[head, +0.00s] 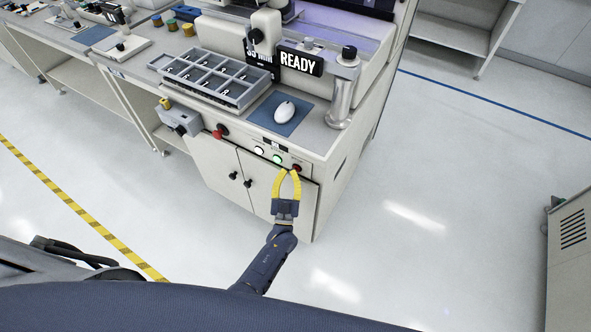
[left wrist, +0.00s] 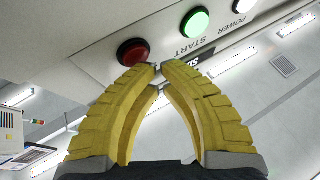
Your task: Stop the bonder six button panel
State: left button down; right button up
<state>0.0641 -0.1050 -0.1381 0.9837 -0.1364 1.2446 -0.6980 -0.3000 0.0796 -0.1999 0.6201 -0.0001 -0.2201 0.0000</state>
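The bonder's front panel carries a white button (head: 259,151), a lit green button (head: 277,159) and a red button (head: 297,168) in a row. In the left wrist view the labels are upside down; POWER and START are readable beside the white button (left wrist: 244,5) and green button (left wrist: 195,22). The red button (left wrist: 133,52) shows there too; its label is not visible. My left gripper (head: 288,171) is at the panel, its yellow fingertips (left wrist: 160,67) together and empty, just beside the red button. I cannot tell whether they touch it. My right gripper is not in view.
A display reading READY (head: 299,61) stands above the bench. A larger red knob (head: 222,130) sits farther left on the front. A compartment tray (head: 239,101) and a mouse (head: 285,112) on a blue mat lie on top.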

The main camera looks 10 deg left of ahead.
pick_arm(q)
jog(key=shift+w+d, duration=0.1)
jog(key=shift+w, duration=0.3)
dwell(0.8)
jog(key=shift+s, duration=0.15)
jog(key=shift+s+a, duration=0.25)
jog(key=shift+s, duration=0.4)
jog(key=shift+s, duration=0.15)
jog(key=shift+s+a, duration=0.25)
jog(key=shift+s, duration=0.5)
jog(key=shift+s+a, duration=0.25)
jog(key=shift+s, duration=0.5)
jog(key=shift+s+a, duration=0.25)
jog(key=shift+s, duration=0.5)
